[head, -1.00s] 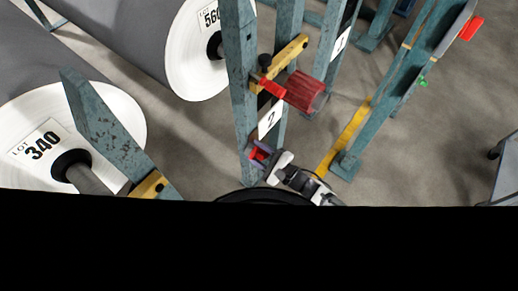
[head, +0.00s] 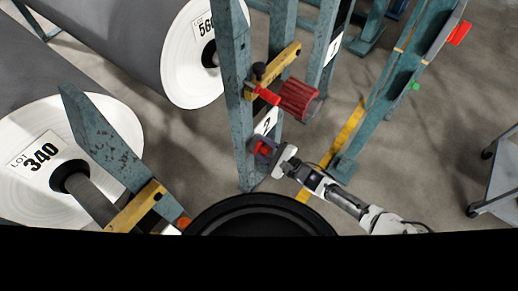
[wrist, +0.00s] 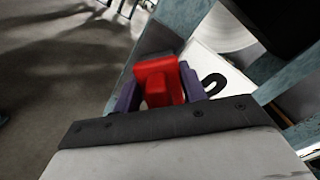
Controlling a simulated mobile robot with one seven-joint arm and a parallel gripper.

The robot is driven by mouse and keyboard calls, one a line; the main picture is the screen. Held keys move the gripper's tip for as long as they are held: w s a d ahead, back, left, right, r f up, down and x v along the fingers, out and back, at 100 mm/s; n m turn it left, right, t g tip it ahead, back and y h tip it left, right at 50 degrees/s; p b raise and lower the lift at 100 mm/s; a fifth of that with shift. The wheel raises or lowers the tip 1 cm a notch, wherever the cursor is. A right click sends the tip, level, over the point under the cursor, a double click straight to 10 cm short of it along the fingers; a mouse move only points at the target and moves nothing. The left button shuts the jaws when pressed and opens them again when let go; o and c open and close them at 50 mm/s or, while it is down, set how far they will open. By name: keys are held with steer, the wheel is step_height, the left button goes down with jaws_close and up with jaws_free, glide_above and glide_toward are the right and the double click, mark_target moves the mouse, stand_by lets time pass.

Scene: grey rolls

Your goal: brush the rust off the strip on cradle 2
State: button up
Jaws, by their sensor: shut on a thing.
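Cradle 2 is the blue-green post (head: 240,100) with the white "2" label (head: 266,122) in the head view. A yellow bar (head: 285,62) with a black knob and red lever is fixed across it, beside a ribbed red cylinder (head: 299,100). My gripper (head: 266,149) is just below the label, close to the post. It is shut on a red block-shaped thing (wrist: 158,82), seemingly the brush, between purple fingers in the wrist view. The "2" label (wrist: 211,82) shows just behind it there. I cannot make out rust or a strip clearly; whether the red thing touches the post cannot be told.
Large grey rolls with white ends stand at left, marked 340 (head: 40,148) and 560 (head: 207,27). Another post carries label 1 (head: 334,45). A blue-green frame (head: 400,85) stands to the right, and a grey cart (head: 499,180) at far right.

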steer(key=shift+s+r+p, duration=0.1)
steer(key=shift+r+p, duration=0.55)
steer(key=shift+r, duration=0.2)
steer(key=shift+s+a+p, duration=0.6)
steer(key=shift+s+p, duration=0.15)
steer(key=shift+s, duration=0.05)
steer(key=shift+s+a+f+p, duration=0.1)
steer(key=shift+s+a+p, duration=0.25)
steer(key=shift+s+a, duration=0.35)
steer(key=shift+s+d, duration=0.1)
steer(key=shift+d, duration=0.05)
steer(key=shift+p+v, duration=0.5)
steer(key=shift+v, duration=2.4)
steer(key=v, duration=0.3)
